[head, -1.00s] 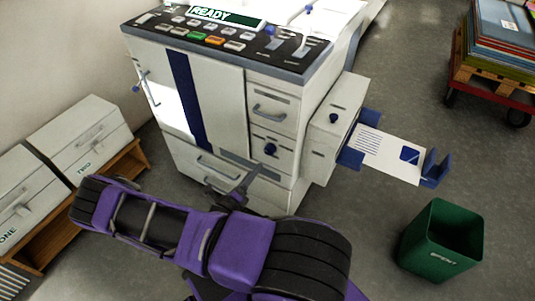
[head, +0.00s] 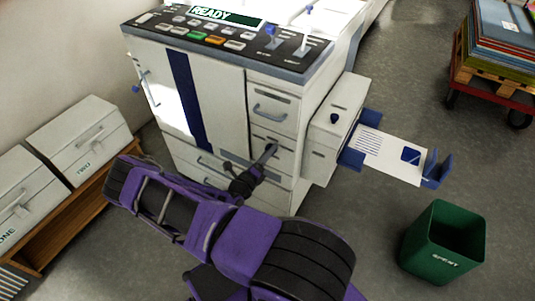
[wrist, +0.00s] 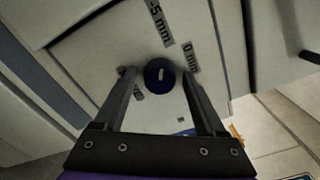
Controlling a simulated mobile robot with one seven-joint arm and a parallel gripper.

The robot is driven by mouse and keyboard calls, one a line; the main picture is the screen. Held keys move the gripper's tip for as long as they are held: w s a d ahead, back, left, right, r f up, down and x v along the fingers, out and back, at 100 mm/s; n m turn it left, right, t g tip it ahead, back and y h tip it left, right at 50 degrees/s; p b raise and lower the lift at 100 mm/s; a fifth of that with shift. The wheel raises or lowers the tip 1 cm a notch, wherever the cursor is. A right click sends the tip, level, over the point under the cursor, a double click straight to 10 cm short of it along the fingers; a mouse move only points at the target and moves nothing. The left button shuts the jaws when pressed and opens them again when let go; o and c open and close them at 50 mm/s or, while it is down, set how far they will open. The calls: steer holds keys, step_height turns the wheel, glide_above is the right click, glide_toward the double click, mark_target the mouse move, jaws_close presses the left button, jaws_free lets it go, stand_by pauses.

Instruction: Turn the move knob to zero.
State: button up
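The dark blue round knob (wrist: 153,82) sits on a pale panel in the wrist view, with a short white mark on its face. A "-5 mm" label (wrist: 160,20) is printed above it and a "0 mm" label (wrist: 191,57) to its upper right. Another label at lower left is partly hidden by a finger. My gripper (wrist: 158,72) is open, one finger on each side of the knob, with a gap showing on both sides. In the head view my gripper (head: 270,152) is at the machine's lower front panel and hides the knob.
The white machine (head: 222,100) has a control top reading "READY" (head: 226,16). A side unit (head: 326,135) with another blue knob and a paper tray sticks out at right. A green bin (head: 425,245) stands on the floor. Boxes (head: 85,135) sit on a shelf at left.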

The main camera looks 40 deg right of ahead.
jaws_close()
steer(key=shift+m, duration=0.4)
steer(key=m+p, duration=0.4)
steer(key=m, duration=0.7)
stand_by(0.5)
steer(key=shift+o, duration=1.1)
jaws_free()
steer(key=shift+a, duration=0.15)
